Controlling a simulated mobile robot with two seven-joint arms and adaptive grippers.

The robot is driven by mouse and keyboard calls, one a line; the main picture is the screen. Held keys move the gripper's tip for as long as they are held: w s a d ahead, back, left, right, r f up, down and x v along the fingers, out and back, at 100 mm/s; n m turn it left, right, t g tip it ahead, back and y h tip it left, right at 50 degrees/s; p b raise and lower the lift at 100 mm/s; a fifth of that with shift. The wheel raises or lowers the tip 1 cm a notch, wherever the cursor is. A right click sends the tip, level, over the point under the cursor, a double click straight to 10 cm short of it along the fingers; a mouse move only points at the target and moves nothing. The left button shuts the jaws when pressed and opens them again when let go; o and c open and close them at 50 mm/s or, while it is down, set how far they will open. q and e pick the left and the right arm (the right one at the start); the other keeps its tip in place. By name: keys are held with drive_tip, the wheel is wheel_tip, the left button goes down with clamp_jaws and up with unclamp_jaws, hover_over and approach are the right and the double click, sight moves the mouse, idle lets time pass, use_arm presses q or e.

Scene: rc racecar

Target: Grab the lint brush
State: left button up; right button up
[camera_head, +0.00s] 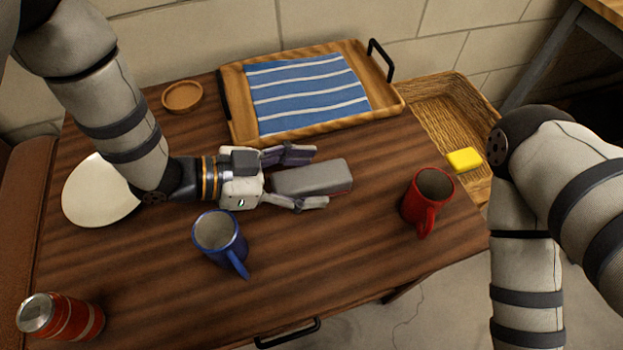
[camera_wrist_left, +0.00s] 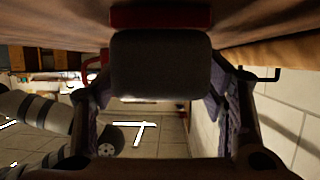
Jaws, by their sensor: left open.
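The lint brush (camera_head: 318,177) is a grey block with a dark red edge below, lying on the brown wooden table (camera_head: 330,255). My left gripper (camera_head: 305,178) is open, with one finger on the far side of the brush's left end and one on the near side. In the left wrist view the grey brush (camera_wrist_left: 161,65) fills the space between the open fingers. Whether the fingers touch it I cannot tell. My right arm stands at the right of the head view, and its gripper is out of sight.
A blue mug (camera_head: 220,240) stands close in front of my left gripper. A red mug (camera_head: 428,200) stands right of the brush. Behind are a wooden tray (camera_head: 236,119) with a striped blue cloth (camera_head: 308,92) and a small brown dish (camera_head: 182,96). A white plate (camera_head: 98,195) and red can (camera_head: 62,316) are left.

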use_arm(q)
drive_tip(key=shift+w+d+f, duration=0.15)
drive_tip(key=shift+d+f, duration=0.05)
drive_tip(key=shift+d, duration=0.25)
drive_tip(key=c, duration=1.3)
drive_tip(key=shift+r, duration=0.15)
